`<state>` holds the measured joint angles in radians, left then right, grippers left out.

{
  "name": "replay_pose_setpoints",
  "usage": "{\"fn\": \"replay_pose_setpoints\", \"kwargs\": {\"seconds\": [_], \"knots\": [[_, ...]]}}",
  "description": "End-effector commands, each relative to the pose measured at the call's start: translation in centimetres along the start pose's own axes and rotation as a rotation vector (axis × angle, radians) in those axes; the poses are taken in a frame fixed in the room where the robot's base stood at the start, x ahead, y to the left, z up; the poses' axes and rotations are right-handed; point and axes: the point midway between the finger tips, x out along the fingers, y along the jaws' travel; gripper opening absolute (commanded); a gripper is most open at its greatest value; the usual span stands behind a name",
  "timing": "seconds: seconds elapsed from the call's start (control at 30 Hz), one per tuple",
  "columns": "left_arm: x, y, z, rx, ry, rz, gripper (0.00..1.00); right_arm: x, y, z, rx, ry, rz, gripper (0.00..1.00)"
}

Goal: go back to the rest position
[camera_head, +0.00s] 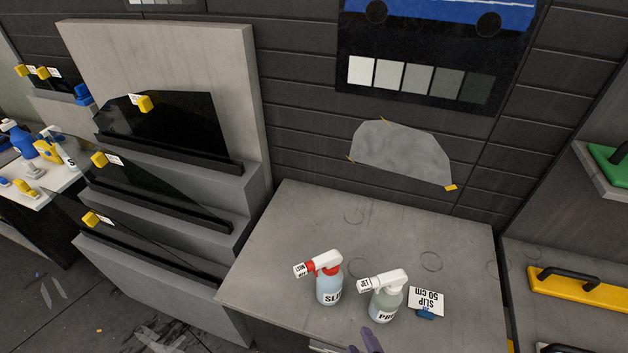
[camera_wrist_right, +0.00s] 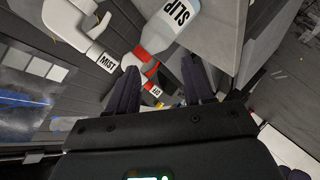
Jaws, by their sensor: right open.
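My right gripper (camera_head: 370,340) shows only as a dark purple fingertip at the bottom edge of the head view, just below the white-headed spray bottle. In the right wrist view the two dark fingers of the right gripper (camera_wrist_right: 160,85) stand apart with nothing held between them. A spray bottle with a red and white head (camera_head: 328,291) stands upright on the grey bench. A spray bottle with a white head (camera_head: 385,304) stands upright to its right. A bottle labelled SLIP (camera_wrist_right: 178,18) lies beyond the fingertips in the right wrist view. My left gripper is not in view.
The grey bench top (camera_head: 285,235) is clear towards the back. A small SLIP 50 cm card (camera_head: 428,299) is right of the bottles. A stepped grey rack (camera_head: 205,180) holds dark glass panes at left. A yellow handled tool (camera_head: 575,287) is at right.

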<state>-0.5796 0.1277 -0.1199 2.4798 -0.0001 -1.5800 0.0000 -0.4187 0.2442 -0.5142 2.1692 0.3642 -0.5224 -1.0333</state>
Motion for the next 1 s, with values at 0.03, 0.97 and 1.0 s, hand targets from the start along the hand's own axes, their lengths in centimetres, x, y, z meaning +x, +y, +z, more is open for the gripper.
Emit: {"fn": "replay_pose_setpoints", "kwargs": {"seconds": [0.03, 0.97, 1.0], "knots": [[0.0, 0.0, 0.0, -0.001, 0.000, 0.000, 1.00, -1.3, 0.2, 2.1, 0.118, -0.073, -0.062, 0.51], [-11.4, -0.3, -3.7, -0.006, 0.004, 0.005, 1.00, -18.0, 7.3, 4.8, 0.940, -0.811, -0.354, 0.51], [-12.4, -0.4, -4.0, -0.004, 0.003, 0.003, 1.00, -18.4, 8.1, 4.2, 0.939, -0.811, -0.354, 0.51]]}}
